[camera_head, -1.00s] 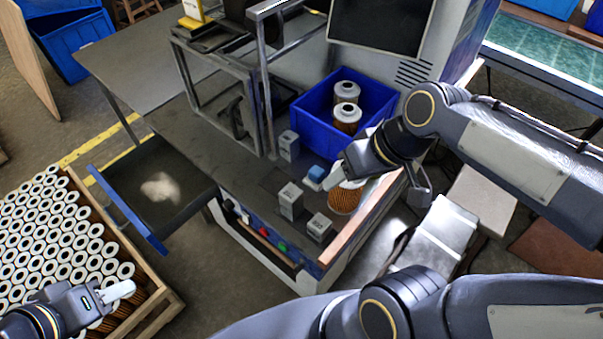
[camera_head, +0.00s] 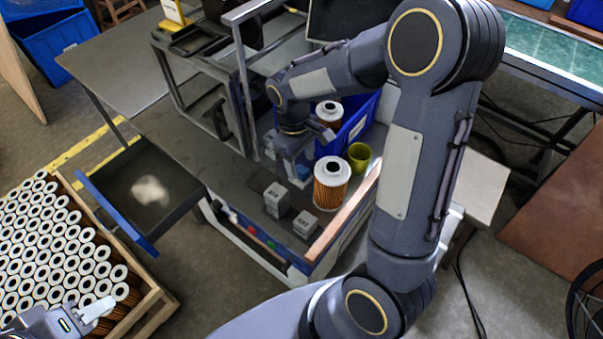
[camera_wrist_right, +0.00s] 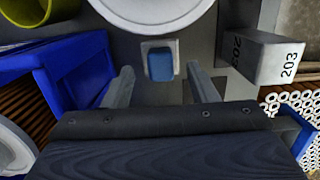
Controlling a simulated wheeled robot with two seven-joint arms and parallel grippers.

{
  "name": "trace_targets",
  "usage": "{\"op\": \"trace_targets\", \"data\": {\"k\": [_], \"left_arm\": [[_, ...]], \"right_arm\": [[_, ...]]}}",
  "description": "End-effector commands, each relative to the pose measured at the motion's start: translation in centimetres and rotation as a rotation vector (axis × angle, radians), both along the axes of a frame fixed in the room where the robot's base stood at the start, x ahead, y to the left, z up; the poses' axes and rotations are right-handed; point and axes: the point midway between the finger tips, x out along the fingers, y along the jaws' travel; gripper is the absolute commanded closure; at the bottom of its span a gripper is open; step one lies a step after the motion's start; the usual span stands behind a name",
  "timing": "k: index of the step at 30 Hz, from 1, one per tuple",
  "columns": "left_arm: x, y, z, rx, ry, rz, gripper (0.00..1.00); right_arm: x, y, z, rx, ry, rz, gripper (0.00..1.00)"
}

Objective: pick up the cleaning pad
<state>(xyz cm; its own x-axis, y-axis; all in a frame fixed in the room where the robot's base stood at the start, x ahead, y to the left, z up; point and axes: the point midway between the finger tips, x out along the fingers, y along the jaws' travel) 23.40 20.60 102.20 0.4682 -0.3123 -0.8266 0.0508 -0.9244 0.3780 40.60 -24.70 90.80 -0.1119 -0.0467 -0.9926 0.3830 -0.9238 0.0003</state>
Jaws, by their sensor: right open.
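The cleaning pad, a small blue block on a white base (camera_wrist_right: 160,63), lies on the grey worktop in the right wrist view. In the head view a blue patch of it (camera_head: 303,171) shows below my right gripper (camera_head: 292,155), mostly covered. My right gripper also shows in the wrist view (camera_wrist_right: 160,77); its fingers are open and empty, with the pad centred between and just beyond the tips. My left gripper (camera_head: 97,307) is at the lower left over the crate of cartridges; its jaw gap cannot be made out.
A filter cartridge (camera_head: 331,186) stands beside the pad, with an olive cup (camera_head: 361,156) and blue bin (camera_head: 355,125) behind. Grey blocks (camera_head: 276,199) stand at the front; one marked 203 (camera_wrist_right: 278,60) is close right of the fingers. A metal frame rises on the left.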

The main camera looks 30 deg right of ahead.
Motion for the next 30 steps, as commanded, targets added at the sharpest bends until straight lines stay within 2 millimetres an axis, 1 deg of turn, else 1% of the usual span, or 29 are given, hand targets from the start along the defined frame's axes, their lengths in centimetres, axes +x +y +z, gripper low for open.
{"op": "trace_targets", "data": {"k": [3,6,9,14,17,25,26,30], "left_arm": [[0.0,0.0,0.2,0.000,0.000,0.000,0.64],[0.0,0.0,0.3,0.000,0.000,0.000,0.64],[0.0,0.0,0.3,0.000,0.000,0.000,0.64],[0.0,0.0,0.2,0.000,0.000,0.000,0.64],[0.0,0.0,0.2,0.000,0.000,0.000,0.64],[0.0,0.0,0.2,0.000,0.000,0.000,0.64],[0.0,0.0,0.2,0.000,0.000,0.000,0.64],[0.0,0.0,0.2,0.000,0.000,0.000,0.64]], "right_arm": [[-0.3,0.0,-1.9,0.000,0.005,0.000,0.47],[-0.3,-0.1,-2.9,0.000,0.002,0.000,0.47],[-0.4,-0.1,-3.3,0.000,0.000,-0.001,0.47],[-0.3,-0.1,-3.3,0.000,-0.001,-0.001,0.47],[-0.3,-0.1,-3.3,0.000,-0.001,-0.001,0.58],[-0.3,-0.1,-3.3,0.000,-0.001,0.000,0.93],[-0.3,-0.1,-3.3,0.000,-0.001,0.000,0.95],[-0.3,-0.1,-3.2,0.000,-0.001,0.000,0.96]]}}
